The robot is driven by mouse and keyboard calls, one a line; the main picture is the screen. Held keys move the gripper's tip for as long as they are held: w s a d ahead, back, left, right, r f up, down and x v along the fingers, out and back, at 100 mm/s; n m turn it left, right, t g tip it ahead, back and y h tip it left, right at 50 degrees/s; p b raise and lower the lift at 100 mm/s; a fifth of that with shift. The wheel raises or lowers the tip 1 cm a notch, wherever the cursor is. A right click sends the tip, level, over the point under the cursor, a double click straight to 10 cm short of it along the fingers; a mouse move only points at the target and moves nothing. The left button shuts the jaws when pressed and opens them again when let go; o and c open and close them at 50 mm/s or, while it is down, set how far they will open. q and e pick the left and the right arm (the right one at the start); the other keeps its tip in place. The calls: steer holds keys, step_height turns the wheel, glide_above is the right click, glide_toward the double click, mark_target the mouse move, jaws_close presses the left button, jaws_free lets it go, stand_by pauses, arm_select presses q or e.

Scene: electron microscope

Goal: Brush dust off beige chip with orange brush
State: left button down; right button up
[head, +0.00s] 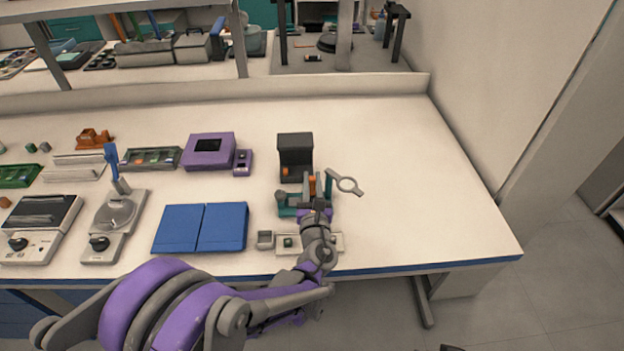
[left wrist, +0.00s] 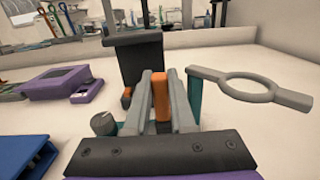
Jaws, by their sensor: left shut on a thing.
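My left gripper (head: 314,182) is over the front of the bench, among the items of a small stand. It is shut on the orange brush, seen upright as an orange strip (left wrist: 160,96) between the two grey fingers in the left wrist view. The brush's lower end and bristles are hidden. A pale tray (head: 325,243) lies under my left wrist at the bench's front, with a small green piece (head: 288,242) on it. My arm hides part of the tray. I cannot pick out the beige chip. My right gripper is not in view.
A black stand (head: 294,148) rises just behind the gripper. A grey ring on an arm (head: 346,184) sticks out to the right, close to the fingers, above a teal fixture (head: 284,203). Blue panels (head: 200,228) and a purple device (head: 208,150) lie left. The bench's right side is clear.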

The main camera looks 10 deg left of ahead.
arm_select(q)
steer(key=shift+w+a+r, duration=0.1)
steer(key=shift+w+a, duration=0.05)
steer(key=shift+w, duration=0.35)
steer(key=shift+s, duration=0.5)
steer(key=shift+w, duration=0.55)
steer(key=shift+s+d+f, duration=0.2)
steer(key=shift+s, duration=0.4)
steer(key=shift+w+a+r, duration=0.1)
steer(key=shift+w+a, duration=0.1)
steer(key=shift+w, duration=0.45)
steer(key=shift+r, duration=0.15)
steer(key=shift+r+p, duration=1.9)
steer(key=shift+r, duration=0.95)
steer(key=shift+r, duration=0.1)
